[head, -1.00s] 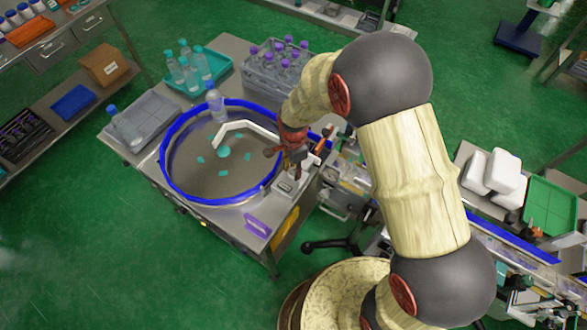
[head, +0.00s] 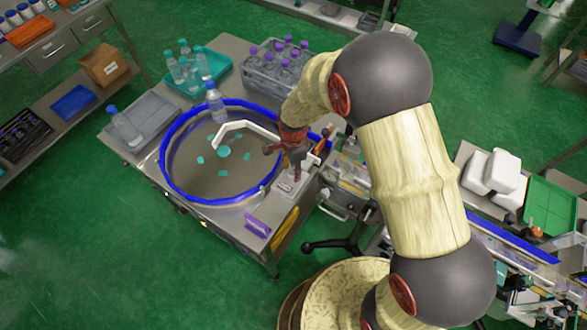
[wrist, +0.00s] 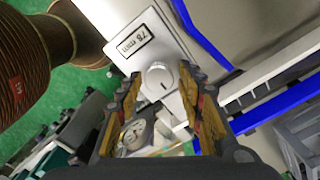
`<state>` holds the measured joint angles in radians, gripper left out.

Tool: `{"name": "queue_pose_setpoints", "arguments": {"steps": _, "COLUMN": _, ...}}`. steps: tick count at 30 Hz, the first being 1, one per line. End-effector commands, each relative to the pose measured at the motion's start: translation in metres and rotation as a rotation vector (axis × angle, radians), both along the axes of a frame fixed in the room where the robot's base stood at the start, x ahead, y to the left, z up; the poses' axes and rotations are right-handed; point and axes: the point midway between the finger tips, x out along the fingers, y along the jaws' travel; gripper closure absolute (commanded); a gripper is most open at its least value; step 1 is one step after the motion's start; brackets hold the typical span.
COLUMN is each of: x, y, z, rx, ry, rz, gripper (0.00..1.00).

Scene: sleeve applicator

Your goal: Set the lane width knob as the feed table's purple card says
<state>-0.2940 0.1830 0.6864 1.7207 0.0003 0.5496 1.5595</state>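The lane width knob (wrist: 158,81) is a pale round dial with a dark pointer line, on a white plate (wrist: 109,20). A display (wrist: 131,42) beside it seems to read 75 mm. My gripper (wrist: 160,76) is open, its two fingertips on either side of the knob with small gaps showing; I cannot tell if either touches. In the head view my gripper (head: 293,158) hangs over the small box at the right side of the feed table (head: 222,222). The purple card (head: 257,226) lies at the table's front corner; its writing is too small to read.
A blue-rimmed round tray (head: 215,184) with teal caps fills the table middle, with a white bent guide (head: 240,125) across it. Bottles stand behind it, beside a crate (head: 270,80). The green floor at the left is clear.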

Motion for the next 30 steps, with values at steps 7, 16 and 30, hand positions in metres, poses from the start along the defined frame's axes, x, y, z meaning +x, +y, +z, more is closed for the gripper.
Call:
{"name": "queue_pose_setpoints", "arguments": {"steps": 7, "x": -0.001, "y": 0.000, "z": 0.000, "rx": 0.000, "ry": 0.001, "rz": 0.001, "gripper": 0.54}}
{"name": "queue_pose_setpoints", "arguments": {"steps": 16, "x": 0.001, "y": 0.000, "z": 0.011, "rx": 0.001, "ry": -0.002, "rz": 0.001, "gripper": 0.54}}
{"name": "queue_pose_setpoints", "arguments": {"steps": 30, "x": 0.000, "y": 0.000, "z": 0.097, "rx": 0.000, "ry": 0.000, "rz": 0.001, "gripper": 0.54}}
